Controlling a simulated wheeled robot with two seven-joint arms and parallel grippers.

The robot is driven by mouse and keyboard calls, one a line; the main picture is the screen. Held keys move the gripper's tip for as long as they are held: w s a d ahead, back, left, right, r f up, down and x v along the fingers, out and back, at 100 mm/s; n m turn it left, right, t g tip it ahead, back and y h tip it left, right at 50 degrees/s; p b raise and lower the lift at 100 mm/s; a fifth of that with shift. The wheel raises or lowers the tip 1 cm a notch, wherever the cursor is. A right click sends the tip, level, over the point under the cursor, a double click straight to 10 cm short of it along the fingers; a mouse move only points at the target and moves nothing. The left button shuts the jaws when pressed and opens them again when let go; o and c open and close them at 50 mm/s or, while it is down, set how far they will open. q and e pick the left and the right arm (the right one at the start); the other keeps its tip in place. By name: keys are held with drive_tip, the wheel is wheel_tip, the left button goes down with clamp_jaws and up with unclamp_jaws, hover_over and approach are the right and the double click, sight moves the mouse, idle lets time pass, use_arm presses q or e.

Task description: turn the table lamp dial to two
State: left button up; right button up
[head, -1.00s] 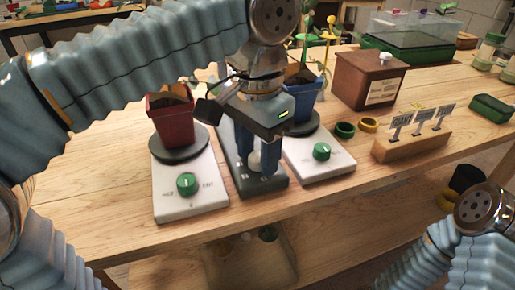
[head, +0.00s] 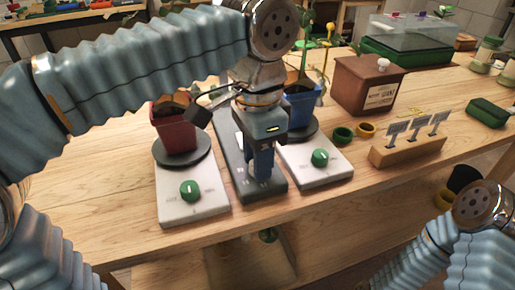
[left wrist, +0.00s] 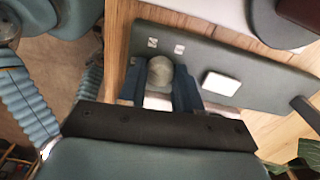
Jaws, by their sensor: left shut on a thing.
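The table lamp's long dark grey base (head: 238,178) stands on the bench between two white dial units. Its round grey dial (left wrist: 165,70) shows in the left wrist view, near pale square marks at one end of the base. My left gripper (head: 263,174) points down over the near end of the base. Its blue fingers (left wrist: 162,84) are shut on the dial, one on each side. In the head view the fingers hide the dial. The number it points to cannot be read. My right gripper is not in view; only part of that arm shows at lower right.
White units with green dials stand close by at left (head: 191,207) and right (head: 324,174), under a red pot (head: 175,133) and a blue pot (head: 302,108). A wooden label holder (head: 407,150) and brown box (head: 366,85) stand right. The bench front is clear.

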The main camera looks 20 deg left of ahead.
use_arm(q)
drive_tip(key=m+p, duration=0.2)
drive_tip(key=m, duration=0.2)
drive_tip(key=shift+r, duration=0.1)
drive_tip(key=shift+m, duration=2)
drive_tip(key=o, duration=1)
drive_tip(key=shift+o, duration=0.2)
wheel_tip(320, 180, up, 12)
